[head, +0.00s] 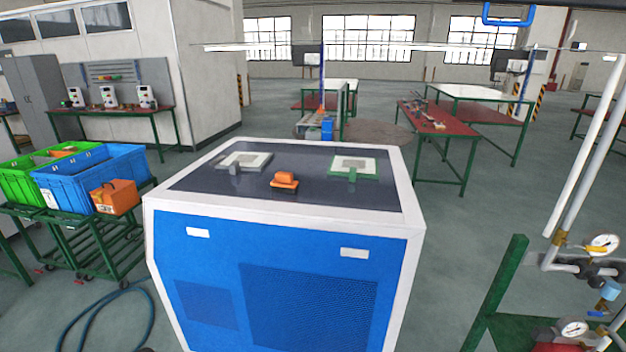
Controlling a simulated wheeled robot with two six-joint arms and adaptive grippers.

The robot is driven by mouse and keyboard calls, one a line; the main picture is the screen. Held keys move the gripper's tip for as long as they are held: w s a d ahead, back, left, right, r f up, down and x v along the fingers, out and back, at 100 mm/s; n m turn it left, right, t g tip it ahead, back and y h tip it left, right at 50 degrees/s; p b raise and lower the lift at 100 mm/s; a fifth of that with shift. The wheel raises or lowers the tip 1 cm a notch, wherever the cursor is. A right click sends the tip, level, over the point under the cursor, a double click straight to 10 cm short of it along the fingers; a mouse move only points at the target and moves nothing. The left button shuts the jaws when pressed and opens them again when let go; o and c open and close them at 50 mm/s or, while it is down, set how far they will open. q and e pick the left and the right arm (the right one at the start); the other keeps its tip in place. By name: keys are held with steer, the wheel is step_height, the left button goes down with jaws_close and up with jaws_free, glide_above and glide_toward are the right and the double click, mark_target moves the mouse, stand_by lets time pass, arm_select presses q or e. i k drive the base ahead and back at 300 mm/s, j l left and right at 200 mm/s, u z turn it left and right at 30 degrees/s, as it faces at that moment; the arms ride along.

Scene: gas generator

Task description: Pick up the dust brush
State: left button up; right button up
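A small orange object (285,180) with a raised block-like top sits on the dark top panel of a blue and white cabinet (285,280). It looks like the dust brush, but it is too small to make out bristles. It lies near the middle of the panel, towards the front edge, between two flat square pieces. Neither of my grippers shows in the head view.
A grey-white square piece (244,160) and a green-edged one (354,167) lie on the cabinet top. Left stands a green cart (100,250) with green and blue crates (95,180) and an orange box (115,197). Pipes with gauges (603,245) stand right. Floor beside the cabinet's right side is clear.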

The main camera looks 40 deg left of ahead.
mark_target(284, 183)
steer(key=u, duration=1.55)
